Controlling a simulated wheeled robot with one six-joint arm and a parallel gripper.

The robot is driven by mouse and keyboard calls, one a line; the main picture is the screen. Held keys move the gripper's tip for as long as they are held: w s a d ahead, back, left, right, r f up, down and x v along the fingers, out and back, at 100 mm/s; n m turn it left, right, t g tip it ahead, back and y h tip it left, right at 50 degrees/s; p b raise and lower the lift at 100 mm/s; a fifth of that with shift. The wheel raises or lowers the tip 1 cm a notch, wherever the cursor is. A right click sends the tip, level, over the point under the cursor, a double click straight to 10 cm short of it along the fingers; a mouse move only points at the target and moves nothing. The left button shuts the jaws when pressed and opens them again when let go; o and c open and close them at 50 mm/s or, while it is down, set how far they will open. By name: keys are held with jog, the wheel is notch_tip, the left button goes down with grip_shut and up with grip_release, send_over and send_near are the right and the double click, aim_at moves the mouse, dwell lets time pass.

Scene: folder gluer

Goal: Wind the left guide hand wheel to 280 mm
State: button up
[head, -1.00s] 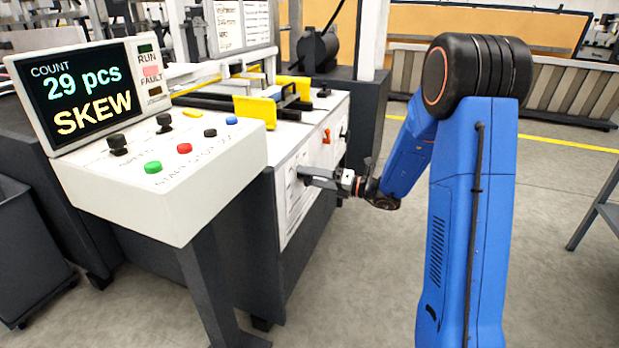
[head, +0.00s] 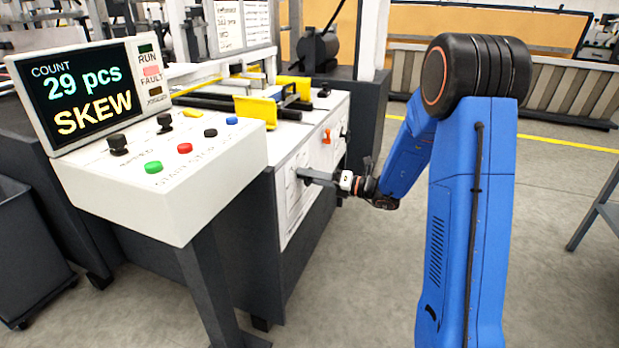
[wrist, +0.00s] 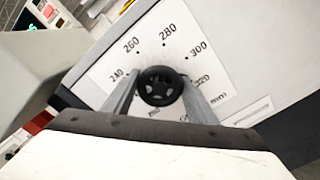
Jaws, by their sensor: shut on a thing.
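The left guide hand wheel (wrist: 161,86) is a small black spoked wheel in the wrist view. It sits on a white dial plate (wrist: 205,73) marked 240, 260, 280, 300 and 320 mm. My gripper (wrist: 160,100) has its two grey fingers on either side of the wheel, shut on its rim. The 280 mark lies just above the wheel in this tilted view. I cannot make out a pointer on the wheel. In the head view my gripper (head: 308,176) reaches the machine's white side panel (head: 292,215), and its fingers hide the wheel.
The control console (head: 165,205) stands at left; its screen (head: 82,90) reads 29 pcs SKEW, and the FAULT lamp (head: 151,71) looks pinkish. Yellow guides (head: 255,110) and an orange switch (head: 326,136) are close by the arm. Open floor (head: 370,290) lies in front of the machine.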

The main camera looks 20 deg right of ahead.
jog(key=n, duration=0.8)
jog(key=shift+n, duration=0.4)
jog(key=n, duration=0.4)
jog(key=shift+s, duration=0.1)
jog(key=shift+n, duration=1.8)
jog(key=o, duration=1.1)
jog(key=shift+c, duration=0.2)
jog(key=v, duration=1.7)
jog(key=shift+s+d, duration=0.15)
